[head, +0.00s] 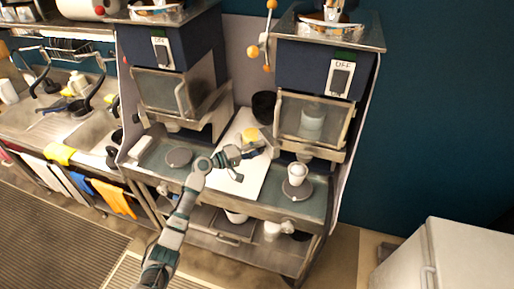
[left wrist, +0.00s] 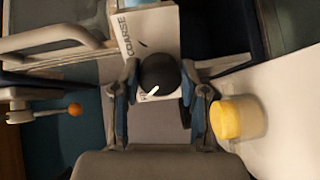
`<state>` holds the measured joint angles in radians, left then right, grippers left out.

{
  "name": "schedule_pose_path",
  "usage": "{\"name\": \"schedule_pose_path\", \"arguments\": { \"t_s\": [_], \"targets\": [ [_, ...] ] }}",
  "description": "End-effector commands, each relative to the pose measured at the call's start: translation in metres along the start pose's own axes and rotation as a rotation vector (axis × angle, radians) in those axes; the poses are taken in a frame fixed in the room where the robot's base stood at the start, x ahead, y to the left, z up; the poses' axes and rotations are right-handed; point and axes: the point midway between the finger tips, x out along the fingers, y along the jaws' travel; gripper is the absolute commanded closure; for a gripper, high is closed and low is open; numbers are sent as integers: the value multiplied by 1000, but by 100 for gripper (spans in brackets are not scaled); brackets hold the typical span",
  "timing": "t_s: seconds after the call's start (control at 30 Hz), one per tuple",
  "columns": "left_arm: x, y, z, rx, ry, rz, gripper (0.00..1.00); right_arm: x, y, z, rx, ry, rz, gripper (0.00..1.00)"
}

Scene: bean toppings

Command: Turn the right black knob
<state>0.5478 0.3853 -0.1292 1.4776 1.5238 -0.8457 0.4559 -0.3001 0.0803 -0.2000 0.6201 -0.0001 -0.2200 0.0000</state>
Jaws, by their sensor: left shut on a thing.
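A round black knob (left wrist: 158,75) with a white pointer line is on a pale lettered panel (left wrist: 150,28) in the left wrist view. The line slants, running from lower left to upper right. My left gripper (left wrist: 158,88) is shut on the knob, one finger at each side. In the head view, the left gripper (head: 262,149) is between the two dispensers, near the lower left of the right dispenser (head: 315,68). There the hand hides the knob. The left dispenser (head: 168,45) stands to the left. My right gripper is not in view.
A yellow-topped jar (left wrist: 238,118) stands close to the right finger in the left wrist view. A white cup (head: 297,171) stands on a round plate under the right dispenser. The white board (head: 243,185) between the dispensers is mostly clear. A sink counter (head: 85,130) is at left.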

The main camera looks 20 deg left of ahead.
Motion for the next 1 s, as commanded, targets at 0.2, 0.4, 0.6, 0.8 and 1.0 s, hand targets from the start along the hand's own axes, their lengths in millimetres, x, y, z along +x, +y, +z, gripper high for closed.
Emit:
{"name": "schedule_pose_path", "arguments": {
  "t_s": [0.2,0.4,0.6,0.8,1.0],
  "targets": [
    [-1,3,-4,-19,10,5,91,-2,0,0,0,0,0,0],
    [-1,2,-4,-20,10,5,91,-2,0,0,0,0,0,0],
    [-1,2,-4,-20,9,4,39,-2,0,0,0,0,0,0],
    [-1,1,-2,-20,4,3,31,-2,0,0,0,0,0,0],
    [-5,1,0,-21,2,1,31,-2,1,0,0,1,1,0]
  ]
}}
